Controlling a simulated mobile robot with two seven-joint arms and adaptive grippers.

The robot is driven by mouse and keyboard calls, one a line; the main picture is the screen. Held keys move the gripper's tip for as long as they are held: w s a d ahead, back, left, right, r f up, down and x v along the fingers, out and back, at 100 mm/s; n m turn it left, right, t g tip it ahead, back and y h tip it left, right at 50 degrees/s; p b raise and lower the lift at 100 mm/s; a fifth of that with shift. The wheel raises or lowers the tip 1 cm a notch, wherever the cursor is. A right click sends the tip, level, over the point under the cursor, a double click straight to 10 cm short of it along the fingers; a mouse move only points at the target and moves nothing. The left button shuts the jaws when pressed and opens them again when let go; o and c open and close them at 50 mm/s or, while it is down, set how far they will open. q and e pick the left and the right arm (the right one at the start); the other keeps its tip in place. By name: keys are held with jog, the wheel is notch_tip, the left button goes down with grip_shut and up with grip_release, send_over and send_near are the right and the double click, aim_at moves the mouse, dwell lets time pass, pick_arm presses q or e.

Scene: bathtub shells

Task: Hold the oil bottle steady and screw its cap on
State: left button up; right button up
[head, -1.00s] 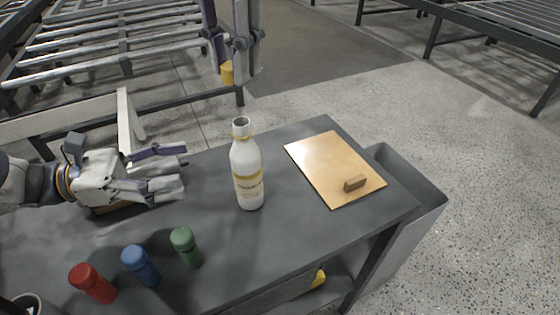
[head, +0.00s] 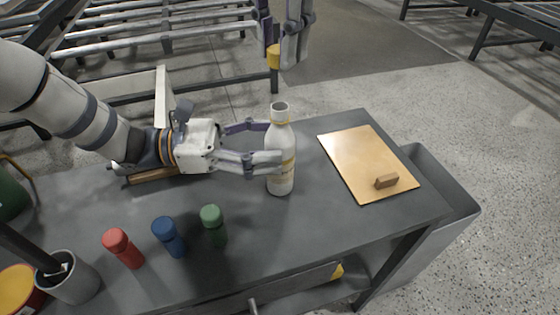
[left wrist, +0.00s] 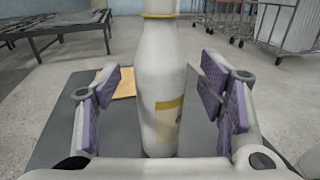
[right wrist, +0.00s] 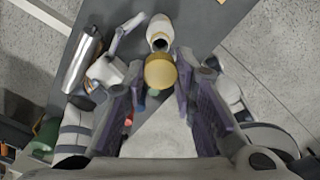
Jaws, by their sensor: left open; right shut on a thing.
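The white oil bottle (head: 281,175) stands upright and uncapped on the grey table, with a yellow band on its body. In the left wrist view the bottle (left wrist: 162,90) stands between the open fingers of my left gripper (left wrist: 165,100), with a visible gap on each side. In the head view my left gripper (head: 262,143) reaches the bottle from the left. My right gripper (head: 284,45) is shut on the yellow cap (head: 273,57) above the bottle's open mouth. In the right wrist view the cap (right wrist: 160,71) sits between the fingertips, with the bottle's mouth just beyond it.
Red (head: 122,247), blue (head: 168,237) and green (head: 213,226) capped containers stand at the table's front. A tan board (head: 365,150) with a small brown block (head: 386,181) lies to the right. A grey cup (head: 70,280) stands at front left.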

pick_arm(q)
jog(key=shift+d, duration=1.15)
grip_shut()
pick_arm(e)
jog(key=shift+f, duration=2.5)
jog(key=shift+f, duration=0.9)
jog(key=shift+f, duration=0.55)
